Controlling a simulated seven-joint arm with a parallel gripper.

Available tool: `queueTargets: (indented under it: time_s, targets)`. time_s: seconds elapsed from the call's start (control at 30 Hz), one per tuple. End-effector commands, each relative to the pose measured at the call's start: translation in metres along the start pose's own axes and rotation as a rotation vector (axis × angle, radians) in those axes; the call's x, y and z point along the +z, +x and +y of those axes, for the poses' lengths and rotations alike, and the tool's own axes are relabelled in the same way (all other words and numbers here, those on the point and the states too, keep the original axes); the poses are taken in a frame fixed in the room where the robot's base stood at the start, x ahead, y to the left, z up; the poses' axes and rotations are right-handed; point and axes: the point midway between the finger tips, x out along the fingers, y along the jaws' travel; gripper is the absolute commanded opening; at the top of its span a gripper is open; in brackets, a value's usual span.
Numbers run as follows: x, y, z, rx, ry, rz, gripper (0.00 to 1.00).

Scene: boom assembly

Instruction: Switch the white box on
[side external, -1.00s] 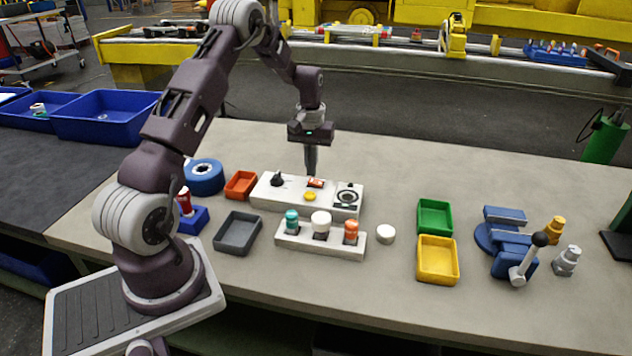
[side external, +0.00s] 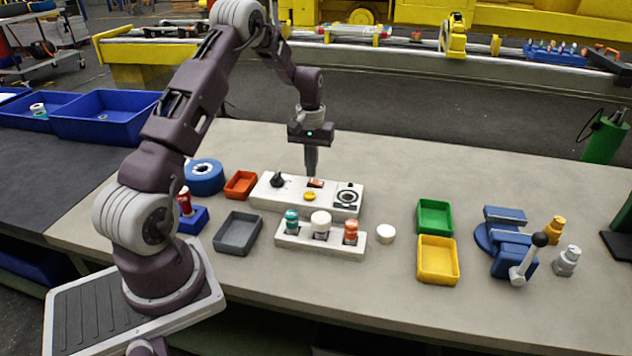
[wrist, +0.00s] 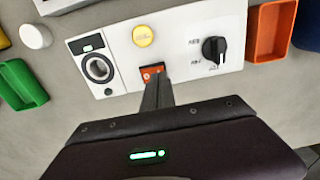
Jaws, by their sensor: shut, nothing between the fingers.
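The white box (side external: 262,194) lies on the bench below my gripper. It also shows in the wrist view (wrist: 185,50). Its top carries a black rotary knob (wrist: 214,48), a yellow button (wrist: 143,36), a round black-ringed dial (wrist: 98,68) and an orange-red rocker switch (wrist: 152,74). My gripper (side external: 311,172) is shut and empty, pointing down at the rocker switch. In the wrist view the fingertips (wrist: 158,82) overlap the switch's near edge and hide part of it. I cannot tell whether they touch it.
A holder with teal, white and orange pieces (side external: 290,240) stands in front of the box. An orange tray (side external: 241,185) and a grey tray (side external: 238,233) lie left, green (side external: 435,217) and yellow (side external: 438,260) trays right. The bench behind the box is clear.

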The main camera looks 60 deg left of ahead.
Motion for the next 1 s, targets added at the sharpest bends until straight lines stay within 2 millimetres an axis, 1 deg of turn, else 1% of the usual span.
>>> queueTargets:
  time_s: [1.0]
  targets:
    - [0.000, 0.018, 0.000, 0.000, 0.000, 0.000, 0.00]
